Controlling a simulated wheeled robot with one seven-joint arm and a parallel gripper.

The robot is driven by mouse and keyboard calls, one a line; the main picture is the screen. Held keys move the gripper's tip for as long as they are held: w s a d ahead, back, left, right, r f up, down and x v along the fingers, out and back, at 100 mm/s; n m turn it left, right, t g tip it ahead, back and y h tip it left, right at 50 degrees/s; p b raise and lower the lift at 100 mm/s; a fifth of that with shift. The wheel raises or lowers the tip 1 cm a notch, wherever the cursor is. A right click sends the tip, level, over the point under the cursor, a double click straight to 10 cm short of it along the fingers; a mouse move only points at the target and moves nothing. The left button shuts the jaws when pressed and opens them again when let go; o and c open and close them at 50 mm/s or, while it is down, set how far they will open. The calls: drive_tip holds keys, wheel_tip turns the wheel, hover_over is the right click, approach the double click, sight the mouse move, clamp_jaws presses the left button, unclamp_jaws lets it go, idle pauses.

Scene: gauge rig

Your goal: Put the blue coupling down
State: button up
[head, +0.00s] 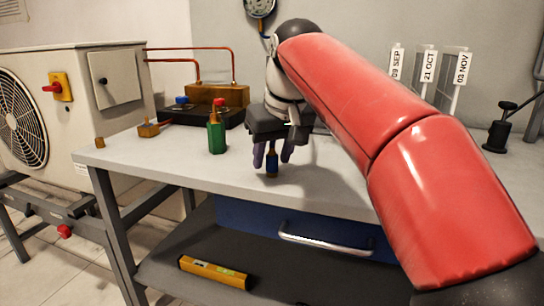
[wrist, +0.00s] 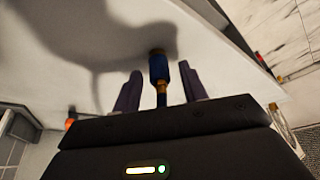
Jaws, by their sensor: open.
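The blue coupling (head: 272,163) is a small upright piece with a blue sleeve and brass-coloured ends. It appears to stand on the grey bench top (head: 330,182) near its front edge. My gripper (head: 272,157) is over it, pointing down, with its purple fingers apart on either side. In the wrist view the coupling (wrist: 159,70) stands between the two fingers of my gripper (wrist: 160,88), with a gap visible on each side. Its far end meets the bench surface there, by a dark shadow.
Dated tag holders (head: 428,70) stand back right. A blue drawer (head: 250,218) is below the bench front.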

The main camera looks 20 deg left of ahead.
drive_tip(key=p+v, duration=0.3)
drive_tip(key=v, duration=0.8)
drive_tip(key=shift+f, duration=0.1)
